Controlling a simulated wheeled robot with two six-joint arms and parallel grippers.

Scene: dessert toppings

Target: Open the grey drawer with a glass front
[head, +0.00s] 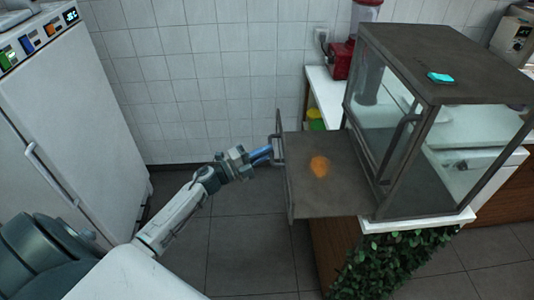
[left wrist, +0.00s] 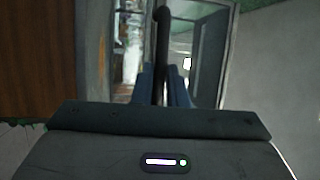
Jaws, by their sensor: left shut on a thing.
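The grey drawer (head: 335,188) sticks well out of the left side of a dark grey glass-walled case (head: 440,65). Its front, seen almost edge-on, faces left and carries a dark bar handle (head: 278,124). My left gripper (head: 271,152) is at this handle, its blue fingers shut on it. In the left wrist view the dark handle (left wrist: 162,30) runs between the two blue fingers (left wrist: 162,88), with the framed glass front behind it. An orange spot (head: 320,166) shows on the drawer's flat floor. My right gripper is in neither view.
A second dark handle (head: 401,135) is on the case's near side. A small cyan item (head: 440,77) lies on top. A leafy plant (head: 385,262) hangs below the counter. A white fridge (head: 75,110) stands at left. The tiled floor between is clear.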

